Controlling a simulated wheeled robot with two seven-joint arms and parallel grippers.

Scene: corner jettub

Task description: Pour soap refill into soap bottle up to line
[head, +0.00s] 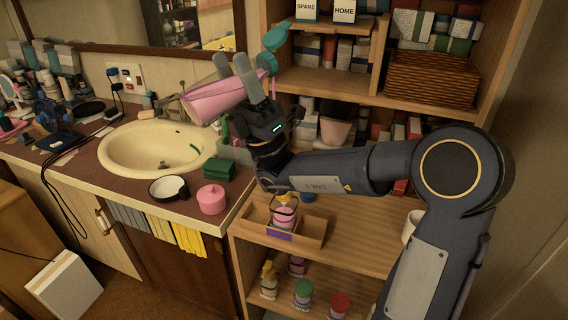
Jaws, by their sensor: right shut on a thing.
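My right gripper (233,70) is shut on a pink container (210,101), which looks like the soap refill. It is held tilted, almost on its side, above the right part of the sink. A teal cap or lid (275,37) shows at its upper right end; I cannot tell whether it is open. A pink bottle with a yellow top (284,213), perhaps the soap bottle, stands upright in a small wooden tray (256,221) on the shelf, below my right forearm. Its fill line and level are too small to make out. My left gripper is not in view.
The cream sink (118,151) is set in the brown counter. A wicker basket (432,79) and packed shelves rise behind my arm. A white cup (411,226) stands at right.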

